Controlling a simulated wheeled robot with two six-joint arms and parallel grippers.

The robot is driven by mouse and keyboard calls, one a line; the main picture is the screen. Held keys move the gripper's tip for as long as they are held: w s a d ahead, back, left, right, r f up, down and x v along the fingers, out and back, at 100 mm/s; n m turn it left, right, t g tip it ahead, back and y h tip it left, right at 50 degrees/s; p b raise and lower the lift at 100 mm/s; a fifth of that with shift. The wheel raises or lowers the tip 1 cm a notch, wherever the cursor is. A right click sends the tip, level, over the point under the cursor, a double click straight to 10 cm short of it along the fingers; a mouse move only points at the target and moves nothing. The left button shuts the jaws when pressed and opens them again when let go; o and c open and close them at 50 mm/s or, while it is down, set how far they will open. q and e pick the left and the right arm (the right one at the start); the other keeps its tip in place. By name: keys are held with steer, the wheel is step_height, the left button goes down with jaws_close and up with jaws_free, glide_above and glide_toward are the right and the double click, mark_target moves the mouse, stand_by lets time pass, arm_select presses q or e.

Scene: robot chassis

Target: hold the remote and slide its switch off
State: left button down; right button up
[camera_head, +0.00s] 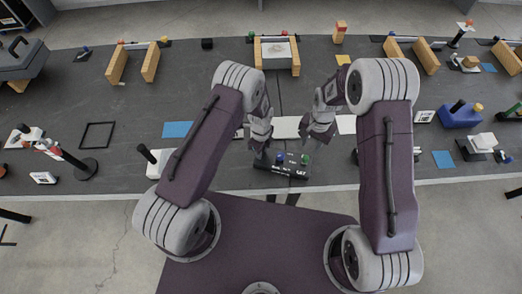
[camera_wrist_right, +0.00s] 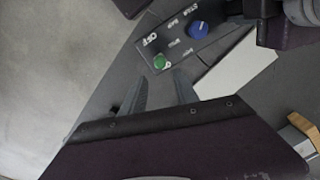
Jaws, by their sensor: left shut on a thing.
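The remote (camera_head: 285,172) is a black box with white lettering, near the table's front edge. It has a blue knob (camera_head: 280,158) and a green knob (camera_head: 305,159). My left gripper (camera_head: 261,152) is shut on the remote at its left end. My right gripper (camera_head: 307,143) is above the right part of the remote. In the right wrist view its fingers (camera_wrist_right: 158,78) are open and empty, with the green knob (camera_wrist_right: 160,62) just beyond and between the tips. The blue knob (camera_wrist_right: 198,30) lies further up, and "OFF" lettering shows on the panel.
A white strip (camera_head: 286,127) lies behind the remote. A black post on a round base (camera_head: 84,168) and a blue mat (camera_head: 177,129) are to the left. A blue block (camera_head: 460,117) is to the right. Wooden blocks (camera_head: 277,55) stand at the back.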

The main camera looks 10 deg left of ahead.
jaws_close()
steer(key=w+d+m+g+y, duration=0.1)
steer(key=w+d+m+g, duration=0.1)
steer(key=w+d, duration=0.4)
steer(key=shift+w+d+r+m+y, duration=0.15)
steer(key=shift+w+d+m+y, duration=0.2)
steer(key=shift+w+m, duration=0.35)
steer(key=shift+a, duration=0.15)
